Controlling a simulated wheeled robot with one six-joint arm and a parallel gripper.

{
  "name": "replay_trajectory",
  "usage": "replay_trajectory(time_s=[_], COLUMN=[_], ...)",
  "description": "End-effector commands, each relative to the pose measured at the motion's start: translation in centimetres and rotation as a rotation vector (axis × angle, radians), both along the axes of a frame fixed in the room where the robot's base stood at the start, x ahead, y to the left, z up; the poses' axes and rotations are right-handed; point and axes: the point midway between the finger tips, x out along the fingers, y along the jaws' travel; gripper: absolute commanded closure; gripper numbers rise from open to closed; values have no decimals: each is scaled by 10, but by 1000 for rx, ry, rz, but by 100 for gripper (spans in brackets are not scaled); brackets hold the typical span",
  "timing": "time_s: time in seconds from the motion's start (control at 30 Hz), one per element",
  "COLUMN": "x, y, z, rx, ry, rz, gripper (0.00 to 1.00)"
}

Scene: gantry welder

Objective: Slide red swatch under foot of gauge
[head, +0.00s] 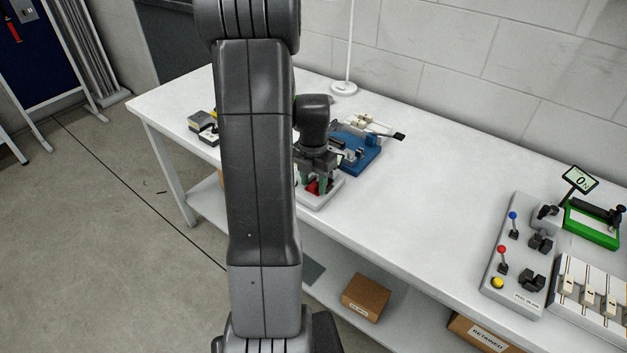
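My gripper (316,180) points down at the back middle of the white bench, partly hidden behind my arm. A small red piece (313,187), perhaps the red swatch, shows between or just behind its greenish fingers. The red piece is low over a pale grey tray (322,201); I cannot tell whether the fingers grip it. A blue-based device (363,158) with a black-ended lever stands just right of the gripper. At the far right is a green-framed device (590,232) beside a small display (579,180) reading 0 N. I cannot tell which device is the gauge.
A grey control panel (517,262) with blue and red levers and a yellow button stands right. A striped rack (590,292) is beside it. Small grey and yellow items (203,124) sit left. A white post (345,88) rises behind. The bench middle (425,205) is clear.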

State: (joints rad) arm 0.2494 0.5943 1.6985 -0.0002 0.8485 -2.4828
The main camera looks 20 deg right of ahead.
Motion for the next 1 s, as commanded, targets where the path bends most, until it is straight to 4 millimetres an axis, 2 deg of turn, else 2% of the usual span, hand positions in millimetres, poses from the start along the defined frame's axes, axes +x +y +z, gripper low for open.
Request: replay_trajectory(time_s=[0.17, 0.27, 0.7, 0.83, 1.0], x=[0, 1, 1, 1, 0], y=[0, 0, 0, 0, 0], z=[3, 14, 108, 126, 137], rx=[0, -1, -1, 0, 0], ry=[-1, -3, -5, -3, -1], rz=[0, 0, 0, 0, 0], gripper=[58, 58, 58, 58, 58])
